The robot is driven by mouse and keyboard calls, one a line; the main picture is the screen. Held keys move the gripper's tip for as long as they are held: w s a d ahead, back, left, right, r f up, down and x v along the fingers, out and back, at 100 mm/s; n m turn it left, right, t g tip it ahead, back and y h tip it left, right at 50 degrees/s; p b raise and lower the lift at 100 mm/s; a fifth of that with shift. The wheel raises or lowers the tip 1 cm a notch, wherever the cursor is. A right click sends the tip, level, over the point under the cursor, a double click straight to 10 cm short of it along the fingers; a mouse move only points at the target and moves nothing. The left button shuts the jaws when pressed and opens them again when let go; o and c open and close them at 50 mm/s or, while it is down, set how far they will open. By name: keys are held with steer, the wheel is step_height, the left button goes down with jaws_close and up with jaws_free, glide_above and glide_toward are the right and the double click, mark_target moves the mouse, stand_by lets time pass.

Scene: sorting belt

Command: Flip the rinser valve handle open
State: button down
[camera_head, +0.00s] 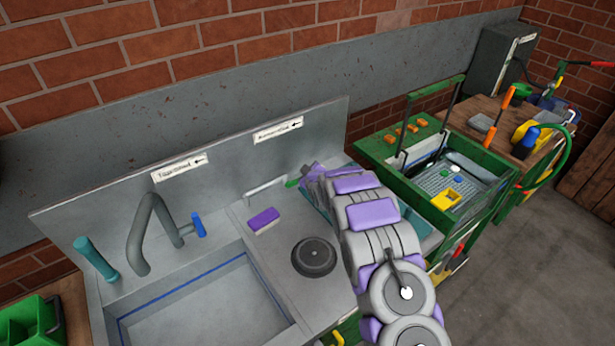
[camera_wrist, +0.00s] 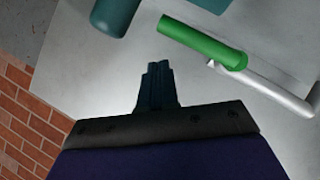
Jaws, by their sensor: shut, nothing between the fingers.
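A lever with a green grip (camera_wrist: 203,42) on a pale metal bar (camera_wrist: 270,88) lies at the upper right of the wrist view, and I take it for the rinser valve handle. The green grip (camera_head: 291,183) shows small in the head view at the end of the pale bar (camera_head: 266,187), beside my gripper. My gripper (camera_wrist: 158,70) is shut and empty. In the wrist view its fingertips are below and left of the green grip, with a gap between them. In the head view my arm hides part of the area around the gripper. A round black rinser (camera_head: 315,256) sits on the counter.
A purple sponge (camera_head: 263,220) lies on the counter near the bar. A faucet (camera_head: 145,232) with a blue handle (camera_head: 198,224) stands by the sink (camera_head: 215,308). A grey backsplash (camera_head: 225,187) rises behind. A green cart (camera_head: 375,152) stands to the right.

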steer(key=s+d+r+p, duration=0.1)
steer(key=s+d+r, duration=0.3)
steer(key=s+r, duration=0.2)
steer(key=shift+s+d+r, duration=0.25)
steer(key=shift+s+d, duration=0.15)
steer(key=shift+s, duration=0.15)
steer(key=s+d+r+m+g+h, duration=0.25)
steer(key=s+d+r, duration=0.25)
steer(key=s, duration=0.5)
steer(key=s+d+r+m+g+h, duration=0.25)
steer(key=s+d+r, duration=0.3)
steer(key=s, duration=0.35)
steer(key=s+r+m+g, duration=0.1)
steer(key=s+m+g, duration=0.1)
steer(key=s, duration=1.1)
steer(key=s+a+r+m+g+y+b, duration=0.1)
steer(key=s+g, duration=0.3)
steer(key=s, duration=1)
steer(key=s+a+r+m+g+y, duration=0.1)
steer(key=s+r+m+g, duration=0.1)
steer(key=s, duration=1.2)
steer(key=shift+s+r+m+g+b, duration=0.2)
steer(key=shift+r+m+g+b, duration=0.25)
steer(key=shift+r, duration=0.25)
